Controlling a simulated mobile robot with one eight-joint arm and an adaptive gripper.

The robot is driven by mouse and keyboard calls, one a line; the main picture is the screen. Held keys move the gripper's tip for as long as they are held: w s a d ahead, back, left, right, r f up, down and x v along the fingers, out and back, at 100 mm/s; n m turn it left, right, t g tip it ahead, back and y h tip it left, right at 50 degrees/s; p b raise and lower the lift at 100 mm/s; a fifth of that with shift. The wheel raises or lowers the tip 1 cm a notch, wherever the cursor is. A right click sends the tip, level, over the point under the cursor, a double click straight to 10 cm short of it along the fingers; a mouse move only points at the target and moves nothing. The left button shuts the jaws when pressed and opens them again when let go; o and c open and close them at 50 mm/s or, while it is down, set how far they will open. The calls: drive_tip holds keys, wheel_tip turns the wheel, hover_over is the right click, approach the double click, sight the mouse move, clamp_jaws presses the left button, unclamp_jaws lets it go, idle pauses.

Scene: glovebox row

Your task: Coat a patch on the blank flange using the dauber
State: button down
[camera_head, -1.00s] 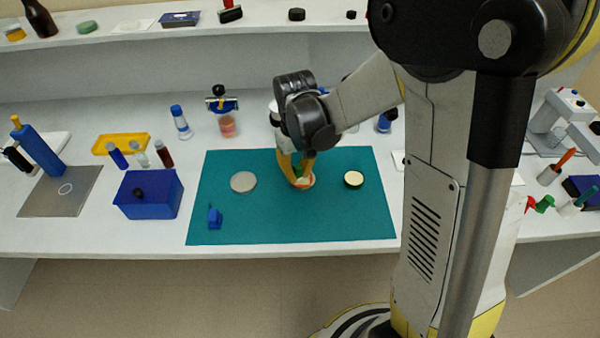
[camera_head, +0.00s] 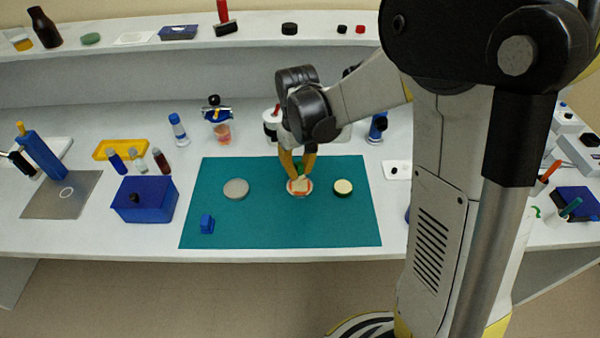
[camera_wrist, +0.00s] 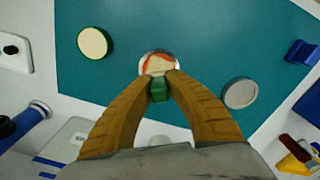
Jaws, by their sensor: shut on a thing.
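My gripper (camera_wrist: 160,82) is shut on the dauber, whose green body (camera_wrist: 158,91) shows between the fingertips in the wrist view. A pale cream part (camera_wrist: 157,66) shows just beyond it. They are over a round silver-rimmed disc (camera_wrist: 143,61) with an orange-red smear, which lies on the teal mat (camera_head: 270,228). Whether the dauber touches the disc I cannot tell. A plain grey disc (camera_head: 236,189) lies left of my gripper (camera_head: 298,176) in the head view. A cream disc with a dark green rim (camera_head: 343,187) lies right. Which disc is the blank flange is unclear.
A small blue block (camera_head: 207,224) sits at the mat's front left. A blue box (camera_head: 145,199), small vials and a yellow tray (camera_head: 121,148) stand further left. Bottles stand behind the mat. A white plate (camera_head: 397,169) is to the right.

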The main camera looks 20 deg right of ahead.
sight(299, 163)
drive_tip(key=shift+r+p, duration=1.2)
drive_tip(key=shift+r, duration=0.8)
